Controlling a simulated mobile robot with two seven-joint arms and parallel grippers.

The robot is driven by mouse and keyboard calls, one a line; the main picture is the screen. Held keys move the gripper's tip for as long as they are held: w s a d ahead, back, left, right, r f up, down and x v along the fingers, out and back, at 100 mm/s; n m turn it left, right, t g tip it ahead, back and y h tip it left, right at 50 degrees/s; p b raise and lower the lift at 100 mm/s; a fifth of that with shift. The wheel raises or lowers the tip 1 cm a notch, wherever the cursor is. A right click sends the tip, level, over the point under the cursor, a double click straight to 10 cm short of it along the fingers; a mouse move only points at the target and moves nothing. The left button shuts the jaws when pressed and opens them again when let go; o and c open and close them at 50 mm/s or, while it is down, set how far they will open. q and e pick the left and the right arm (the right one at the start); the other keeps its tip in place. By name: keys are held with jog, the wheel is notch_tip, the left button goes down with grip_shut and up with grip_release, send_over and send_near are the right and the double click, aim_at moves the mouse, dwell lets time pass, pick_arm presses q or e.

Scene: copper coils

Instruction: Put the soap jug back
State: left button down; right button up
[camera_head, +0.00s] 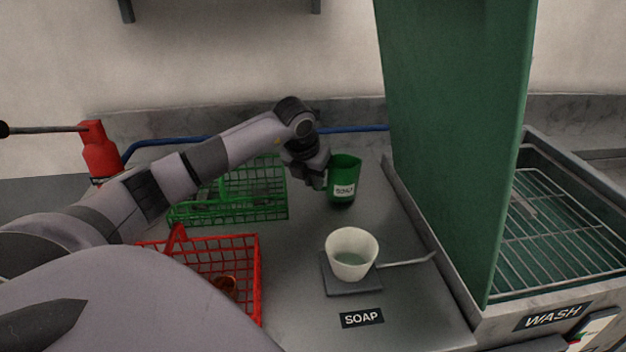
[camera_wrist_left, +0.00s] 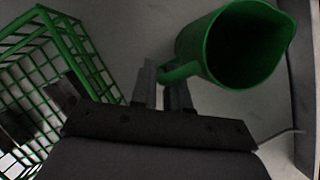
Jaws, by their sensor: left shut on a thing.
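The green soap jug (camera_head: 344,172) carries a white label and looks upright at the back of the counter, right of the green basket. My left gripper (camera_head: 322,172) is at the jug's left side and shut on its handle. In the left wrist view the fingers (camera_wrist_left: 163,92) close around the handle of the jug (camera_wrist_left: 202,50), whose open mouth shows dark inside. I cannot tell whether the jug's base touches the counter. My right gripper is not in view.
A white cup (camera_head: 351,254) stands on a dark square pad (camera_head: 352,288) behind a SOAP label (camera_head: 361,318). A green wire basket (camera_head: 265,190) and a red one (camera_head: 258,270) lie left. A tall green panel (camera_head: 455,120) borders the WASH basin (camera_head: 560,225) at right.

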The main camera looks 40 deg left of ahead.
pick_arm(q)
jog(key=shift+f, duration=0.25)
jog(key=c, duration=1.1)
grip_release()
jog(key=shift+f, duration=0.1)
jog(key=v, duration=1.2)
jog(key=shift+b, duration=0.3)
